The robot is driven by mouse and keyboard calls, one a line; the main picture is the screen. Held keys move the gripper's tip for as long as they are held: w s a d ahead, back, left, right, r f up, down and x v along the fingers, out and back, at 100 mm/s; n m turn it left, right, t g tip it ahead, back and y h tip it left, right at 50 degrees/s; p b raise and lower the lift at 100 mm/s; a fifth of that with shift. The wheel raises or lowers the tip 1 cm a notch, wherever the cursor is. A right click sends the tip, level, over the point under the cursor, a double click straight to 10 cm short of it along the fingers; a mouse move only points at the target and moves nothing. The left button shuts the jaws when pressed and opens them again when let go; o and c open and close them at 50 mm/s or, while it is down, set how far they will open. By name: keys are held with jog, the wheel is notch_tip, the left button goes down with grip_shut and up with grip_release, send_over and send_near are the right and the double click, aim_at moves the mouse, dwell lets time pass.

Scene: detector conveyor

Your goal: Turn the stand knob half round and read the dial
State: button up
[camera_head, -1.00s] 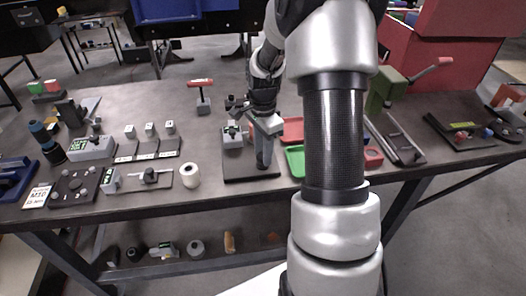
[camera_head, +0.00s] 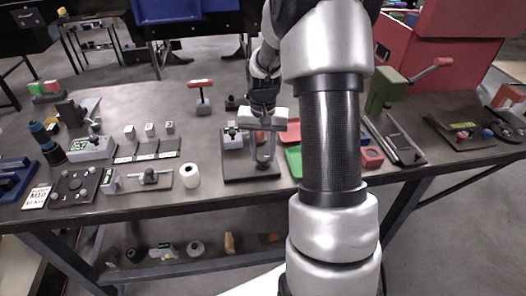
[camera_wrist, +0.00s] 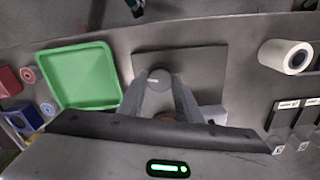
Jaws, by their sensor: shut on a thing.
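The stand is a dark base plate (camera_head: 240,178) on the bench, with a small grey dial box (camera_head: 232,137) at its left; the box's display is too small to read. In the wrist view the plate (camera_wrist: 205,60) carries a round dark knob (camera_wrist: 158,74) with a pale mark on top. My gripper (camera_head: 263,160) points down over the plate's right part. In the wrist view its two fingers (camera_wrist: 157,88) are shut on the knob, one on each side. The dial box shows there only as a pale edge, mostly hidden behind my gripper.
A green tray (camera_wrist: 82,76) and a red tray (camera_head: 291,131) lie right of the stand in the head view. A white roll (camera_head: 190,176) stands left of it. A red-handled tool (camera_head: 201,91) stands behind. The bench's front edge is close.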

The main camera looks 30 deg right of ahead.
aim_at(263, 156)
jog(key=n, duration=0.5)
jog(key=shift+r+n, duration=0.1)
jog(key=shift+n, duration=0.3)
jog(key=n+p, duration=0.1)
jog(key=n, duration=0.3)
jog(key=n+p, duration=0.1)
jog(key=n, duration=0.4)
jog(key=shift+n+p, duration=0.3)
jog(key=shift+n, duration=0.1)
jog(key=n+p, duration=0.1)
jog(key=n, duration=0.3)
jog(key=shift+w, duration=0.1)
jog(key=o, duration=1)
jog(key=shift+o, duration=0.2)
notch_tip(263, 156, up, 17)
jog(key=shift+r+p, duration=0.15)
jog(key=shift+p, duration=0.2)
